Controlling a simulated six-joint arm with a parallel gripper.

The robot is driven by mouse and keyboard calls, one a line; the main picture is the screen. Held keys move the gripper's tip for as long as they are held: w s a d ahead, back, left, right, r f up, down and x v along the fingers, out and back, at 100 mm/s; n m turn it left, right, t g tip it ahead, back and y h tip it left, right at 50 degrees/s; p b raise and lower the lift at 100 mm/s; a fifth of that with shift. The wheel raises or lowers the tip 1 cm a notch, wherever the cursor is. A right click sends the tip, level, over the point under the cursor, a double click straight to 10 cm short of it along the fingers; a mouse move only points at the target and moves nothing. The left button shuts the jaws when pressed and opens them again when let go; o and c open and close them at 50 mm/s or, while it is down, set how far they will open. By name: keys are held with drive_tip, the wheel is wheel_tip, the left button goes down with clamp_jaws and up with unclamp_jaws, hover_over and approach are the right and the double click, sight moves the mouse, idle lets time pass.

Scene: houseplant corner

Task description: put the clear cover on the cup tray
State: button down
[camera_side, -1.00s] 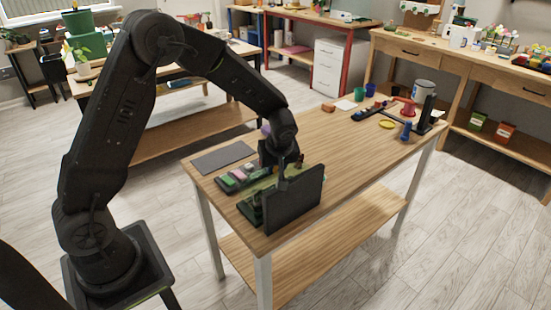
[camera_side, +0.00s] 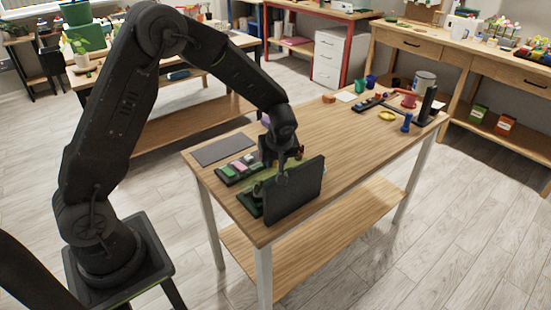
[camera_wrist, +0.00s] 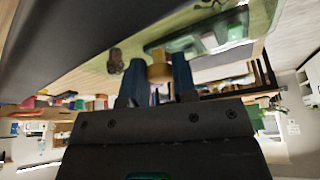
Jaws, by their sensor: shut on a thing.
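My gripper (camera_wrist: 155,80) is shut on a small brass-coloured knob (camera_wrist: 159,72) in the wrist view, which looks like the handle of the clear cover. A see-through, pale-edged shape (camera_wrist: 208,42) beyond the fingers, over a green surface, may be the cover; its outline is blurred. In the side view my gripper (camera_side: 281,165) is low over the near end of the table, behind a dark upright panel (camera_side: 294,191). Part of a green tray-like thing (camera_side: 247,205) shows left of the panel. The panel hides most of what is below my gripper, so contact cannot be told.
The wooden table (camera_side: 340,140) has a grey mat (camera_side: 223,150) and a dark tray (camera_side: 238,169) with coloured pieces beside my gripper. Cups, a yellow dish (camera_side: 387,115) and a blue object (camera_side: 406,123) stand at the far end. The table's middle is clear.

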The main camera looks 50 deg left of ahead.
drive_tip(key=shift+c, duration=1.8)
unclamp_jaws()
drive_tip(key=shift+r, duration=0.1)
drive_tip(key=shift+r, duration=3.4)
drive_tip(key=s+d+r+m+t+h, duration=0.1)
drive_tip(key=s+d+r+m, duration=0.2)
drive_tip(key=s, duration=0.5)
drive_tip(key=s+d+r+m+t+h, duration=0.1)
drive_tip(key=s+d+r+m, duration=0.2)
drive_tip(key=s+r+m, duration=0.3)
drive_tip(key=s+d+r+m+t+h, duration=0.1)
drive_tip(key=s+d+r+m+h, duration=0.1)
drive_tip(key=s, duration=0.8)
wheel_tip(320, 180, up, 3)
drive_tip(key=shift+s+d+f+m+t, duration=0.15)
drive_tip(key=shift+s+d+m+t, duration=0.2)
drive_tip(key=shift+d+m, duration=0.65)
